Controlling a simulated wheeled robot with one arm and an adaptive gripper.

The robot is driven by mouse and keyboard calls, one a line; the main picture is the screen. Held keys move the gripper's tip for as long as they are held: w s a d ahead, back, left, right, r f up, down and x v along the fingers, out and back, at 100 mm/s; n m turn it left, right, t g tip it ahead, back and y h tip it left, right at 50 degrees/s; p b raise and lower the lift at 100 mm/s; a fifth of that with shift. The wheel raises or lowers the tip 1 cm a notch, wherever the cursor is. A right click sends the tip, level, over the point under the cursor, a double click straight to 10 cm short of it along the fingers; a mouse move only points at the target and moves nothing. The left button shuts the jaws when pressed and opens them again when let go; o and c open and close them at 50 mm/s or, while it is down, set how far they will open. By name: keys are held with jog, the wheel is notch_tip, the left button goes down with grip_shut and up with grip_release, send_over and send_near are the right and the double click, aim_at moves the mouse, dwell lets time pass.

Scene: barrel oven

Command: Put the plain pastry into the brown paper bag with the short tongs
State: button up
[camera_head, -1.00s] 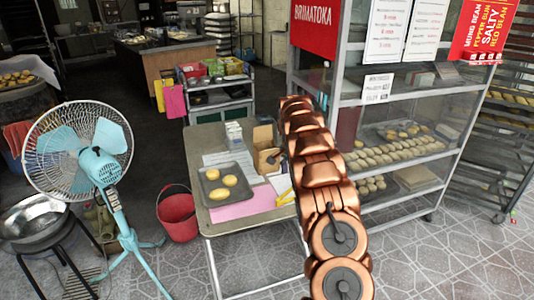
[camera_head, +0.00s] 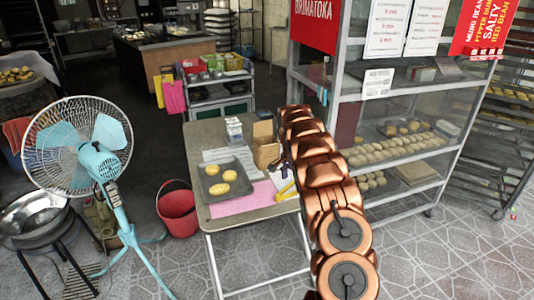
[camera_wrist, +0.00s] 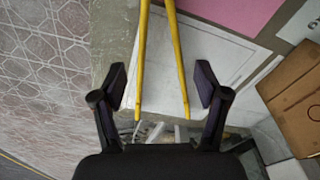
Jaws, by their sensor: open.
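Three yellowish pastries (camera_head: 219,188) lie on a dark tray (camera_head: 247,188) on the table; I cannot tell which is the plain one. The yellow short tongs (camera_wrist: 141,60) lie at the table's right side, also visible in the head view (camera_head: 286,188). My gripper (camera_wrist: 160,84) is open, with its fingers on either side of the tongs' two arms, not touching them. My arm hides part of the table's right edge.
The table (camera_head: 215,133) also holds a pink sheet (camera_head: 240,204), white papers and small white boxes (camera_head: 234,130). A glass-fronted shelf (camera_head: 400,140) with baked goods stands close at the right. A red bucket (camera_head: 177,212) and a fan (camera_head: 85,150) stand at the left.

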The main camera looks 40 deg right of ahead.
aim_at(292, 186)
jog(key=shift+d+f+b, duration=0.2)
jog(key=shift+f+b, duration=0.45)
jog(key=shift+f, duration=1.25)
jog(key=c, duration=0.7)
jog(key=shift+r, duration=0.1)
notch_tip(292, 186, up, 12)
jog(key=p, duration=0.2)
